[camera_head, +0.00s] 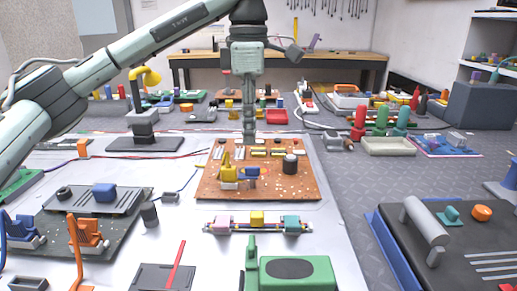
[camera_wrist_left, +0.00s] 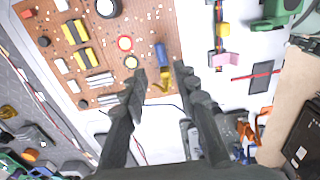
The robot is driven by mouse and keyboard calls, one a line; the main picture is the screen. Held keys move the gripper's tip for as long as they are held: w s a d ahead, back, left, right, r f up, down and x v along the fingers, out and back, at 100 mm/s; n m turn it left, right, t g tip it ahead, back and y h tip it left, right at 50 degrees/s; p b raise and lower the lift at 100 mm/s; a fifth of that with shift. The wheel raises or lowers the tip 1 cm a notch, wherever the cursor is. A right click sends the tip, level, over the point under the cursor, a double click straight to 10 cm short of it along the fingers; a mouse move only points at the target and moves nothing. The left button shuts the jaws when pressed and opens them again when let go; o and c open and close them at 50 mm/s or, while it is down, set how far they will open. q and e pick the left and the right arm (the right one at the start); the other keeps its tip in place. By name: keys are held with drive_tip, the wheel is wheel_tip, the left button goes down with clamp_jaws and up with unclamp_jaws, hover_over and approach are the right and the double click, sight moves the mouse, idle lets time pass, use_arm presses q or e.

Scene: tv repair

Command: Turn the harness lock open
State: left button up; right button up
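My left gripper (camera_head: 249,138) points straight down over the back of the brown circuit board (camera_head: 290,187). Its fingers are apart and empty in the left wrist view (camera_wrist_left: 159,72). A bar with pink (camera_head: 224,222), yellow (camera_head: 257,218) and teal (camera_head: 291,223) blocks lies in front of the board. I cannot tell which part is the harness lock. My right gripper is out of view.
A black cylinder (camera_head: 290,164) stands on the board. A green block with a dark oval (camera_head: 294,272) is at the front. A dark tray (camera_head: 75,225) with blue and orange parts lies left. The white table between tray and board is mostly clear.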

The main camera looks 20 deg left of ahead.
sight(250, 167)
use_arm(q)
drive_tip(key=shift+f, duration=0.35)
drive_tip(key=shift+s+f+b, duration=0.2)
drive_tip(key=shift+f+b, duration=0.1)
drive_tip(key=shift+f, duration=0.95)
wheel_tip(250, 167, down, 3)
drive_tip(key=shift+f, duration=0.7)
drive_tip(key=shift+w, duration=0.1)
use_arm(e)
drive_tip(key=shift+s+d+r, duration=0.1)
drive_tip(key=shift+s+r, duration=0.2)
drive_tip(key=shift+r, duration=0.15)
use_arm(q)
clamp_jaws()
